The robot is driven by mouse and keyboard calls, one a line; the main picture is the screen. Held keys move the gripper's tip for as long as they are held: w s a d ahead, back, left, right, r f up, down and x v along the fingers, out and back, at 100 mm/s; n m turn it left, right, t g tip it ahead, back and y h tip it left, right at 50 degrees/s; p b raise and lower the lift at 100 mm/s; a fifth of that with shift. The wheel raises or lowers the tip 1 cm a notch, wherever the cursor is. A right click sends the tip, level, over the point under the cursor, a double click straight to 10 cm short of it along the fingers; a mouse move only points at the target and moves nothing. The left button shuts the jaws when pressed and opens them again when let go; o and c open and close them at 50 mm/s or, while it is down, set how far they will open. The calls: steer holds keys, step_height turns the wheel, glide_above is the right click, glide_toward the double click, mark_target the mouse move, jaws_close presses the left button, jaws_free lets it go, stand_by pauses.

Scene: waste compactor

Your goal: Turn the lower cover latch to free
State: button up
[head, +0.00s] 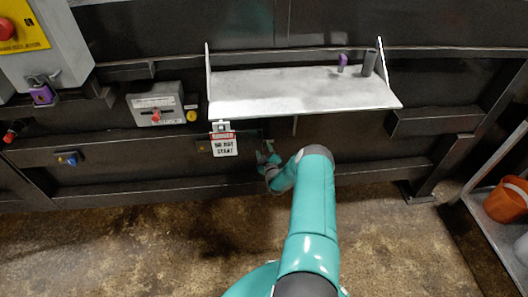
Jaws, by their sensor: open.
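My arm reaches forward to the dark machine wall, and my gripper (266,156) is at the wall, below the grey shelf and right of the hanging sign. The gripper is small here; its jaws are open. A dark flat cover or plate (248,137) shows behind the sign, with a small brownish part (203,146) at its left end. I cannot clearly make out the lower cover latch; the gripper may hide it. I cannot tell whether the gripper touches anything.
A grey shelf (290,92) juts out above my gripper, bearing a purple item (342,62) and a dark cylinder (369,62). A "DO NOT START" sign (224,145) hangs close left. A grey control box (157,105) is further left. An orange bucket (507,199) stands far right.

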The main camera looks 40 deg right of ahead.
steer(key=c, duration=1)
steer(key=shift+f+m, duration=0.1)
steer(key=shift+m, duration=1.4)
steer(key=o, duration=1)
steer(key=v, duration=1.3)
steer(key=shift+s+a+f, duration=0.2)
steer(key=shift+s, duration=0.15)
steer(key=shift+c, duration=0.4)
